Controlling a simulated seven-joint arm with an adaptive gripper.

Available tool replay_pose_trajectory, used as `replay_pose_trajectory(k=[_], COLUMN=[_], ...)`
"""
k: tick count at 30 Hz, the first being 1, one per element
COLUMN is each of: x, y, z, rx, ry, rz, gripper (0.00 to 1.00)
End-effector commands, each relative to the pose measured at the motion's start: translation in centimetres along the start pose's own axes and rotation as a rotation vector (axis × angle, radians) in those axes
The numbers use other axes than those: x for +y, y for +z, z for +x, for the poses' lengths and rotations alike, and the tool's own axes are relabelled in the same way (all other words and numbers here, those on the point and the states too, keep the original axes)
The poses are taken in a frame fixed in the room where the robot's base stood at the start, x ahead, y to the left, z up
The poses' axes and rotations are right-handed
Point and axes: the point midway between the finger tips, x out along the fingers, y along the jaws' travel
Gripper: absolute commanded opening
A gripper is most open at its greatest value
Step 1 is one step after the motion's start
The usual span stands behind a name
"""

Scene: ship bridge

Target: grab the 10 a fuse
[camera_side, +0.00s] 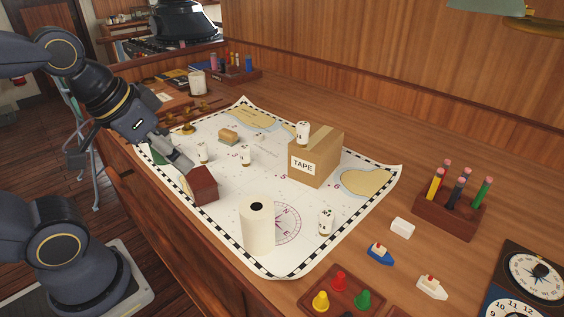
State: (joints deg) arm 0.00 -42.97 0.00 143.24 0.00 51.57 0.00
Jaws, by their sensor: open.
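Several small white cylinders that look like fuses are on and around the chart. One (203,152) stands just right of my gripper, and another (245,155) stands farther right. A third (302,131) stands on top of the cardboard TAPE box (330,158). A fourth (326,222) stands near the chart's front right. Their markings are too small to read, so I cannot tell which is 10 A. My gripper (181,162) is open, low over the chart's left side, beside the dark red block (201,187). I see nothing held in it.
A white roll (257,226) stands at the chart's (283,267) front. A small cardboard box (228,136) lies toward the back. A wooden pen holder (449,214), toy boats (380,254) and a tray of coloured pegs (341,297) are at the right and front.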

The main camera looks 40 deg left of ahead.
Motion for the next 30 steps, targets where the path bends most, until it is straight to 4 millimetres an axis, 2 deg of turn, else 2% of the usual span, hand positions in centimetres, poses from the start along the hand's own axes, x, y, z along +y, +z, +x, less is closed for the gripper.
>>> replay_pose_trajectory(k=[6, 8, 9, 13, 16, 18, 21, 24, 30], x=[0.0, -0.4, -0.8, -3.0, -5.4, -7.2, -9.5, -11.0, -11.8], y=[-0.3, -2.3, -3.9, -9.0, -12.8, -14.9, -16.5, -16.8, -15.6], z=[-0.1, -0.9, -1.1, -0.2, 2.0, 4.2, 7.5, 10.3, 13.5], rx=[0.012, 0.07, 0.09, 0.102, 0.088, 0.065, 0.023, -0.027, -0.098], ry=[-0.002, -0.006, -0.009, -0.029, -0.063, -0.097, -0.146, -0.184, -0.21], rz=[-0.027, -0.072, -0.111, -0.235, -0.33, -0.381, -0.425, -0.438, -0.442], gripper=[0.6, 0.6, 0.6, 0.6, 0.6, 0.6, 0.6, 0.6, 0.6])
